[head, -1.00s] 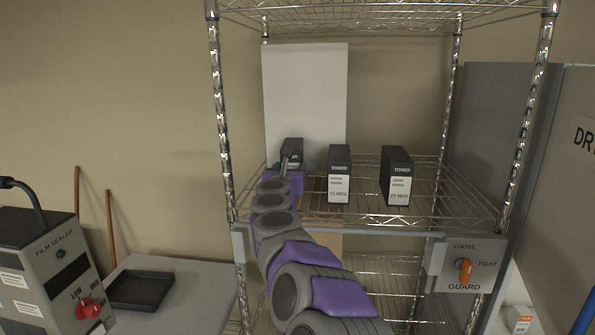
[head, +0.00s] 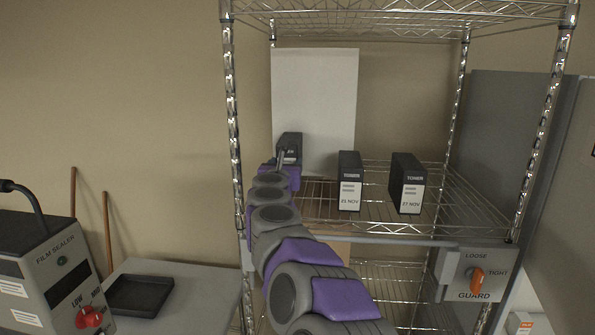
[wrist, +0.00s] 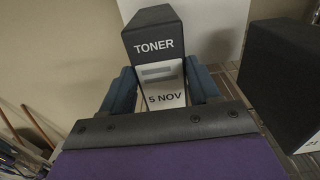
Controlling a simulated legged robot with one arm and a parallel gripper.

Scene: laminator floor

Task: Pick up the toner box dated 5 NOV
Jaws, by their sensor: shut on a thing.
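In the head view the same box (head: 291,142) is at the left of the wire shelf (head: 375,228), partly hidden by my gripper (head: 284,160). I cannot tell whether it touches the shelf.
Toner boxes dated 21 NOV (head: 349,182) and 27 NOV (head: 407,184) stand to the right on the shelf. A white panel (head: 325,100) is behind. Chrome posts flank the shelf. A guard knob (head: 477,280) is at front right. A film sealer (head: 50,270) stands left.

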